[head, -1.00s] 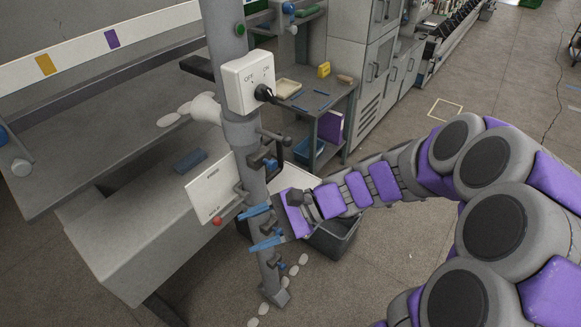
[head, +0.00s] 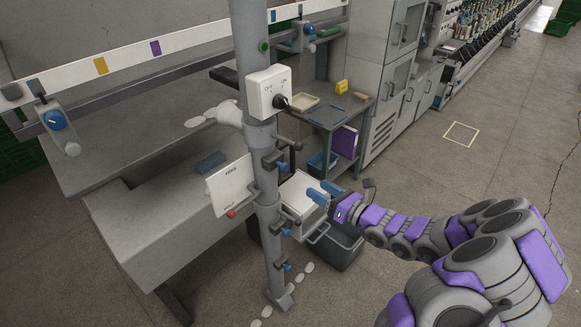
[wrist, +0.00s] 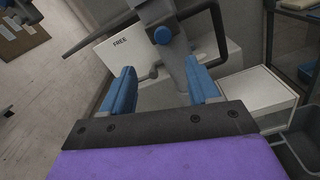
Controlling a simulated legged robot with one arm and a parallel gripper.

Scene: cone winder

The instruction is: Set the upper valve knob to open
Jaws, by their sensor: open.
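A grey post (head: 250,60) carries several dark fittings with blue knobs, one above another. The upper blue knob (head: 283,166) sits on the post's right side, below the switch box; its open or closed setting is too small to read. A lower blue knob (head: 285,231) is beneath it. My gripper (head: 325,191) is open and empty, right of the post and a little below the upper knob, apart from it. In the wrist view, a round blue knob (wrist: 162,35) on a grey fitting shows ahead, between and beyond my blue fingers (wrist: 160,82); I cannot tell which knob it is.
A white OFF/ON switch box (head: 268,92) is high on the post. A white FREE/HOLD plate (head: 230,185) with a red knob (head: 231,213) is left of it. Floor is free at right.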

